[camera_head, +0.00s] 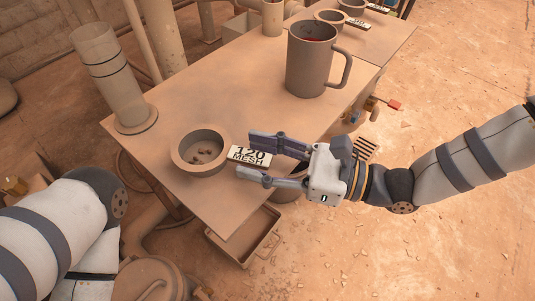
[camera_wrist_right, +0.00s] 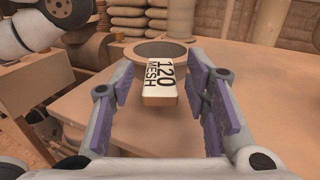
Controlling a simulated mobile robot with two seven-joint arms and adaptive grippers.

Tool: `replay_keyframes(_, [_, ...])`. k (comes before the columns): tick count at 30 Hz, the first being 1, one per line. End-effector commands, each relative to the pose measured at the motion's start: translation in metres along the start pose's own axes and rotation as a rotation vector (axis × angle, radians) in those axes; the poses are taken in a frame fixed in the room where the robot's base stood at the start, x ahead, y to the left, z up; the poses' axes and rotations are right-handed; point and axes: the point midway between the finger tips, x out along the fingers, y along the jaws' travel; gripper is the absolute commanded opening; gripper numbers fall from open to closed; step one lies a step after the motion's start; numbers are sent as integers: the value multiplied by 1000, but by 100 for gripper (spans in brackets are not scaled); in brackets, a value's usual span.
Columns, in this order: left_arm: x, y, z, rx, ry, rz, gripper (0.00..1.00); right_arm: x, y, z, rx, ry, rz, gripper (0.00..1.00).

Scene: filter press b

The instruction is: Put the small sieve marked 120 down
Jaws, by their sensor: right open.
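The small sieve (camera_head: 181,152) is a round brown bowl with a white handle plate (camera_head: 250,156) marked 120 MESH. It rests on the table near its front left corner, with small dark bits inside. In the right wrist view the handle plate (camera_wrist_right: 161,80) points toward me, with the sieve's rim (camera_wrist_right: 158,47) behind it. My right gripper (camera_head: 263,158) is open, its fingers spread on either side of the handle plate, with visible gaps in the wrist view. My left arm shows at the lower left, but its gripper is not in view.
The brown table (camera_head: 240,95) has free room behind the sieve. A large mug (camera_head: 313,60) stands farther back, and another sieve (camera_head: 331,18) is at the far end. A clear cylinder (camera_head: 107,75) stands at the left edge. A metal tray (camera_head: 245,238) is below the front edge.

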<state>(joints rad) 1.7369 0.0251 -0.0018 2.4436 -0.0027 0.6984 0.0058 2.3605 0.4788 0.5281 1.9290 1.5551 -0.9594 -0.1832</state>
Motion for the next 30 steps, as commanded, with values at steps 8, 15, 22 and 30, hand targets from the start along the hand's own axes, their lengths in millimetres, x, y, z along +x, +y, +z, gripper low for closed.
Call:
replay_keyframes(8, [-3, 0, 1, -1, 5, 0, 34, -14, -2, 4, -1, 1, -4, 43])
replay_keyframes(15, [-10, -1, 3, -2, 15, 0, 34, -73, -2, 5, -2, 0, -6, 43])
replay_keyframes(22, [-14, -1, 4, -3, 21, 0, 34, -114, -1, 5, -2, -1, -1, 43])
replay_keyframes(30, [-14, -1, 4, -3, 21, 0, 34, -120, 0, 3, 1, -1, 1, 43])
